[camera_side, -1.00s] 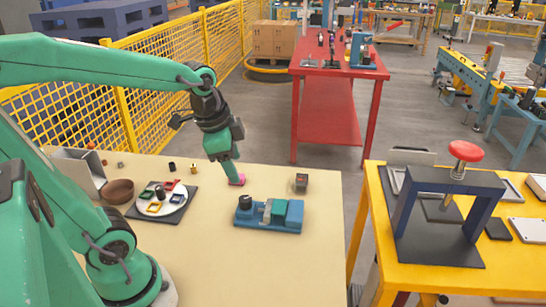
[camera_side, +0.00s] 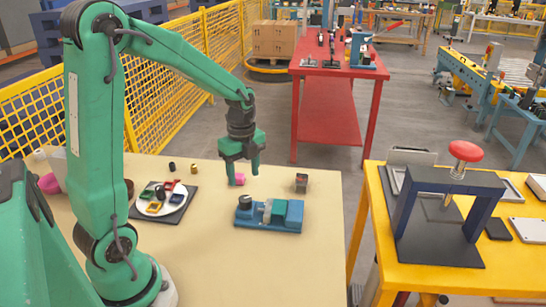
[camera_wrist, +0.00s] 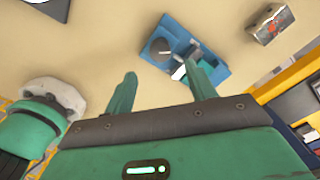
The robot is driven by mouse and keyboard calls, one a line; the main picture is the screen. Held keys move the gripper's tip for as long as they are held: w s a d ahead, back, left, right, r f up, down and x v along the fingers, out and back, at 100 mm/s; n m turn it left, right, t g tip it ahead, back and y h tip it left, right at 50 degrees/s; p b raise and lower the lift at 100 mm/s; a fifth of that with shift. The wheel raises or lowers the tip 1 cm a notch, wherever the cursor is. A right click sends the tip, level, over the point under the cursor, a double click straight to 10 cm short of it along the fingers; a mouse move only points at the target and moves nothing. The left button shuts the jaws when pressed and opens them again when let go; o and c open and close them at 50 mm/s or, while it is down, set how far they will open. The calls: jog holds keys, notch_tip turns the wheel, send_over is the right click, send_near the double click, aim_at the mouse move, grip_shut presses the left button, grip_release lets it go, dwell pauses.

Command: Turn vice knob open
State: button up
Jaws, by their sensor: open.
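The blue vice (camera_side: 262,224) lies on the beige table, with a green block and a pale piece at its jaws. Its dark round knob (camera_side: 245,202) is on the left end. In the wrist view the blue vice (camera_wrist: 178,34) and its knob (camera_wrist: 160,47) lie beyond my fingers. My gripper (camera_side: 242,180) points down with its two green fingers apart and nothing between them. It is behind the vice in the side view, apart from the knob. The wrist view also shows my open gripper (camera_wrist: 160,78).
A small pink piece (camera_side: 240,178) lies by my fingers. A white plate (camera_side: 172,206) with several coloured pieces is on the left. The table's front area is clear. A yellow table (camera_side: 400,278) stands to the right.

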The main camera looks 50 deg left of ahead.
aim_at(245, 198)
jog(key=shift+f, duration=3.9)
jog(key=c, duration=1)
